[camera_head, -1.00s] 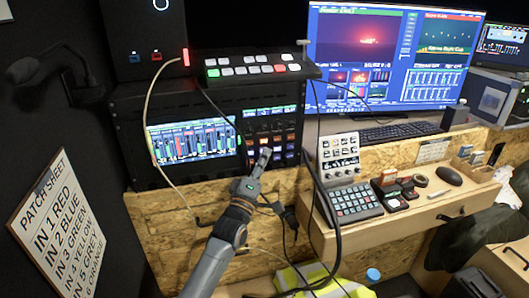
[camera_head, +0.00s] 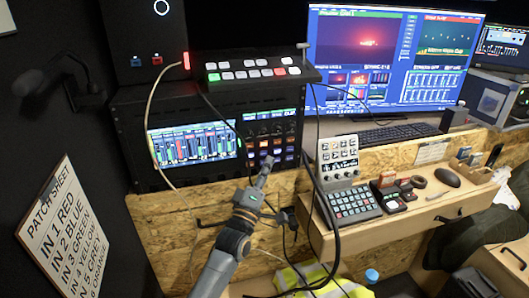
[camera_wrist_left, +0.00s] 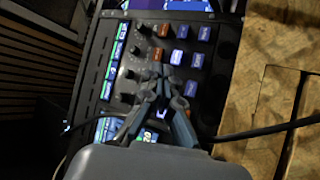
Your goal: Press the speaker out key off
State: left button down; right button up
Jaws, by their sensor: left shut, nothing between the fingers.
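The key panel (camera_head: 271,138) is set in the black rack, right of the audio meter screen. It carries rows of small keys, some orange and some blue or violet. In the left wrist view the same keys (camera_wrist_left: 180,31) show close up, with dark knobs beside them. I cannot read which one is the speaker out key. My left gripper (camera_head: 266,162) is shut and empty, just below and in front of the panel's lower edge. In the left wrist view its closed fingertips (camera_wrist_left: 163,74) cover part of the lower keys. Contact with a key cannot be told. My right gripper is not in view.
A switcher (camera_head: 260,69) sits on top of the rack. Loose cables hang in front of the rack and beside my left arm. The chipboard below the panel is partly open.

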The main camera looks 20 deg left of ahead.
pick_arm(q)
jog(key=s+d, duration=0.1)
jog(key=s+p, duration=0.1)
jog(key=s+d+p, duration=0.1)
jog(key=shift+s+d+r, duration=0.1)
jog(key=shift+s+d, duration=0.2)
jog(key=shift+s, duration=0.1)
dwell(1.0)
